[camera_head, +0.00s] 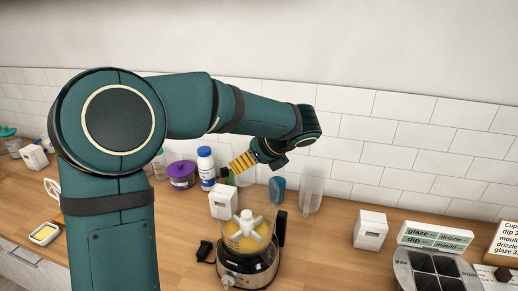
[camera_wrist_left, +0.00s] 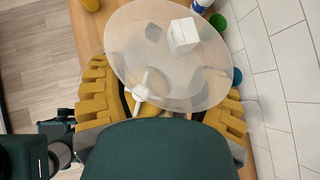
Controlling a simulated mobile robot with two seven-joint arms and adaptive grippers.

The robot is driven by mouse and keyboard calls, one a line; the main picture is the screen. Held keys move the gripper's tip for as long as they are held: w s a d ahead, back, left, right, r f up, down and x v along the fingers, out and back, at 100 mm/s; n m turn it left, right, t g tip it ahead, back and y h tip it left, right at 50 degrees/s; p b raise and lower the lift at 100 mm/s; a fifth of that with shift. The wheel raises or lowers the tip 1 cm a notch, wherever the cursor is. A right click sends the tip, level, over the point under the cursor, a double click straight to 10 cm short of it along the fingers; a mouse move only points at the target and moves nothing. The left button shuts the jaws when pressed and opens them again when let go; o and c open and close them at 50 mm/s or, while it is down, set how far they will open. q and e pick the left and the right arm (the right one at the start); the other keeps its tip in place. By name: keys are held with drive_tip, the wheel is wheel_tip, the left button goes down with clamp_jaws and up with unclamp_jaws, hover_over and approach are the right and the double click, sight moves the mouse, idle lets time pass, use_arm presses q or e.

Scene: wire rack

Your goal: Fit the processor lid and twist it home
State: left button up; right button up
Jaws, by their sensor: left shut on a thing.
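The processor (camera_head: 250,268) stands on the counter in the head view, with a clear bowl, yellow contents and a white bladed piece (camera_head: 246,226) inside. My left gripper (camera_head: 243,163) is above and behind it, its yellow fingers visible. In the left wrist view the translucent round lid (camera_wrist_left: 135,45) lies between the yellow fingers of the gripper (camera_wrist_left: 165,105), which is shut on it. A white piece shows at or through the lid; I cannot tell which. The lid is hard to make out in the head view. My right gripper is not in view.
A white box (camera_head: 222,203) stands just behind the processor, with a white bottle (camera_head: 206,166) and purple tub (camera_head: 181,174) to its left. A clear tall container (camera_head: 312,190) and blue cup (camera_head: 277,188) are behind right. Another white box (camera_head: 370,230) and a compartment tray (camera_head: 405,275) are right.

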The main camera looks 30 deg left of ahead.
sight(253, 180)
use_arm(q)
drive_tip(key=shift+w, duration=0.15)
drive_tip(key=shift+s+r, duration=0.15)
drive_tip(key=shift+s, duration=0.15)
drive_tip(key=shift+w+d, duration=0.1)
drive_tip(key=shift+f+b, duration=1.2)
drive_tip(key=shift+f, duration=1.55)
drive_tip(key=shift+p, duration=0.45)
drive_tip(key=shift+f, duration=0.45)
drive_tip(key=shift+f, duration=0.5)
idle(1.5)
